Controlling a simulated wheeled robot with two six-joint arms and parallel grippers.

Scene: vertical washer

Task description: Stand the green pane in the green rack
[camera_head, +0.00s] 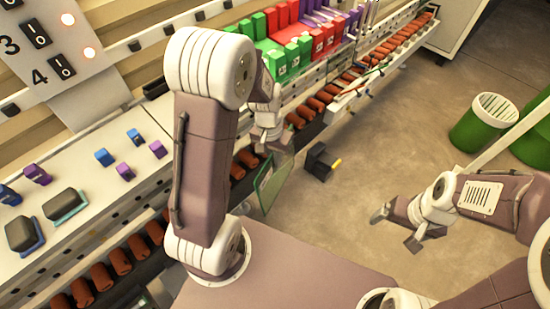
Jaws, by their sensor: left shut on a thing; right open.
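A thin, see-through pane with a green edge (268,188) hangs roughly upright in the middle of the camera_head view. My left gripper (272,143) is shut on its upper part; my own arm partly hides the hold. The pane is in front of the long machine's side, apart from the counter top. Green block-like units (276,63) stand among red and purple ones at the top centre, up and behind my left gripper. I cannot tell which of them is the green rack. My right gripper (397,228) is open and empty over the floor at the right.
A row of brown rollers (120,261) runs along the machine's side. A small black box with a yellow tip (320,162) is on the floor. Green bins (482,122) stand at the right. Small blue and purple pieces (135,137) lie on the white counter.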

